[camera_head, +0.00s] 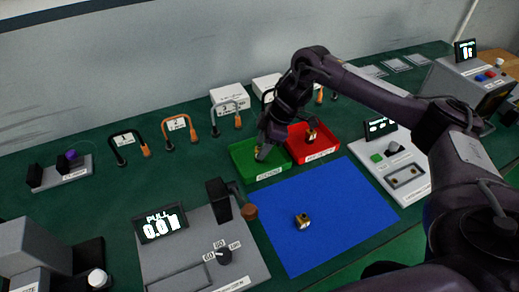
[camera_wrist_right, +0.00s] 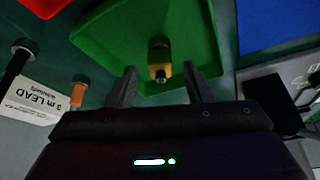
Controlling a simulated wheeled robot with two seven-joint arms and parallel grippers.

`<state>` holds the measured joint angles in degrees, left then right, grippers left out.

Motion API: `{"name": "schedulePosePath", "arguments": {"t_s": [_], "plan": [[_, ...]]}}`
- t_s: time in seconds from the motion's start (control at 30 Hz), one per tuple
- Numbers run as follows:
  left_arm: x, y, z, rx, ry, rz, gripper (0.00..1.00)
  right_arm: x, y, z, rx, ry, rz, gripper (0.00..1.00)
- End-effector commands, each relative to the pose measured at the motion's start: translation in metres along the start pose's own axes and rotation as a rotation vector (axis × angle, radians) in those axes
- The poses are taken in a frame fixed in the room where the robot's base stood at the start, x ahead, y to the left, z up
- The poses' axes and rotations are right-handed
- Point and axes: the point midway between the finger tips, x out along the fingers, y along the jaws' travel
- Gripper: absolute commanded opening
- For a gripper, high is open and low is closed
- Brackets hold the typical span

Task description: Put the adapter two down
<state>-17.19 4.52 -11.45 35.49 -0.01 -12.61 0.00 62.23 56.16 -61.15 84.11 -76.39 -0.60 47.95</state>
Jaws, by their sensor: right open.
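My right gripper (camera_head: 262,154) is over the green tray (camera_head: 240,160) in the head view. Another brass adapter (camera_head: 303,221) sits on the blue mat (camera_head: 340,210), and one more (camera_head: 311,136) is in the red tray (camera_head: 299,131). I cannot read which is adapter two. My left gripper is out of view.
A pull tester with a display (camera_head: 160,224) stands left of the mat. A grey panel with a green button (camera_head: 377,158) stands to its right. Several leads (camera_head: 176,124) and white boxes (camera_head: 230,97) line the wall. The blue mat is mostly clear.

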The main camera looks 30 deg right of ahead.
Motion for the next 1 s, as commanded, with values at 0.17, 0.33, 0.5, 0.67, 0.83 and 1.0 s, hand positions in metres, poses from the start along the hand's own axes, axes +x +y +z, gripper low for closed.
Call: {"name": "schedulePosePath", "arguments": {"t_s": [0.17, 0.33, 0.5, 0.67, 0.83, 1.0], "plan": [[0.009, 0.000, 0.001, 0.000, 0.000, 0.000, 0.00, -0.040, 0.002, 0.000, 0.000, 0.003, 0.005, 0.46], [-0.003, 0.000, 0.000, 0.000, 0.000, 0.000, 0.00, -0.077, 0.001, -0.001, -0.001, 0.001, 0.005, 0.46], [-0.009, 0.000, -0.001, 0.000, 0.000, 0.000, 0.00, -0.092, 0.001, -0.001, 0.000, 0.001, 0.002, 0.46], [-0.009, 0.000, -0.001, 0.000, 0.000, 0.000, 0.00, -0.095, 0.000, 0.000, 0.001, 0.000, 0.000, 0.46], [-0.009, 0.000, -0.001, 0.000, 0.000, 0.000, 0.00, -0.094, 0.000, 0.000, 0.001, 0.000, 0.000, 0.46], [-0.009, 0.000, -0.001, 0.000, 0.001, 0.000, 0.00, -0.094, 0.000, 0.000, 0.000, 0.000, 0.000, 0.46]]}}
